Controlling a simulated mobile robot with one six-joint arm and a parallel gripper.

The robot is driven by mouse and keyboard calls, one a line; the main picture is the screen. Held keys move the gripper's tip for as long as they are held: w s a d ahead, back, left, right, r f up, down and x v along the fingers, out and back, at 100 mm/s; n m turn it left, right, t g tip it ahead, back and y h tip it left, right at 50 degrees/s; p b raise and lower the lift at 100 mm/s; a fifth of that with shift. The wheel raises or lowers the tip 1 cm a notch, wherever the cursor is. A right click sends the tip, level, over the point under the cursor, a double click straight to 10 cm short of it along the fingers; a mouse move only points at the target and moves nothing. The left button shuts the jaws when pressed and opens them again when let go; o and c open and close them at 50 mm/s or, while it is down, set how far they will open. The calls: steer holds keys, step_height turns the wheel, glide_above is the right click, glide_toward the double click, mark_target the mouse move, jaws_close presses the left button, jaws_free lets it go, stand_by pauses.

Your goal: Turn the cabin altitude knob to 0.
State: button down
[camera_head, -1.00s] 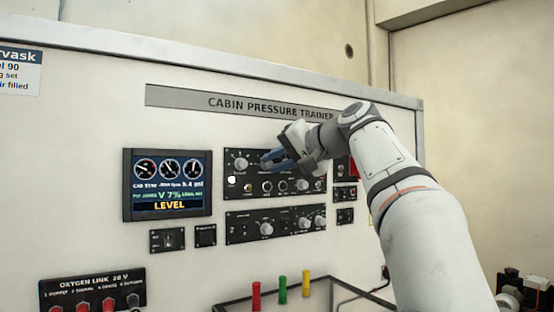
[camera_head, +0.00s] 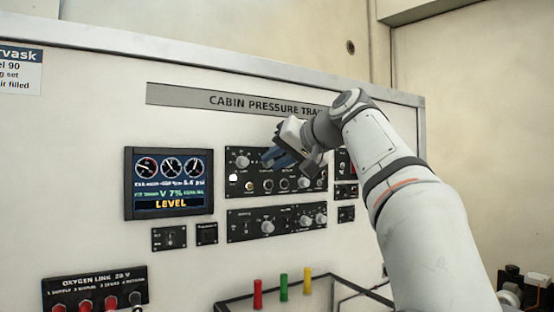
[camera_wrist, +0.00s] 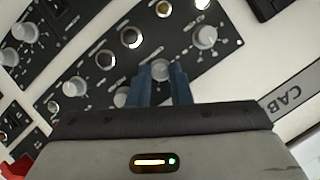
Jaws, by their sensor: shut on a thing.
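The upper black control panel (camera_head: 275,189) carries several knobs and small round fittings; its labels are too small to read. My gripper (camera_head: 268,158) is at this panel's upper edge, coming from the right, and hides part of its top row. In the wrist view, my gripper's blue fingers (camera_wrist: 162,72) are shut around a pale grey round knob (camera_wrist: 161,68). The knob's pointer and scale cannot be made out. I cannot read whether this is the cabin altitude knob. A lit display (camera_head: 168,183) left of the panel reads LEVEL, with three dials above.
Another pale knob (camera_wrist: 205,37) is close to my fingers, at the panel's upper left in the head view (camera_head: 242,162). A lower knob panel (camera_head: 250,226) and small switch boxes lie below. Red, green and yellow handles stand at a black-edged tray (camera_head: 325,296).

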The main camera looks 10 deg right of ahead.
steer(key=c, duration=1.3)
jaws_free()
steer(key=shift+f, duration=0.1)
steer(key=b+v, duration=0.1)
steer(key=v, duration=0.7)
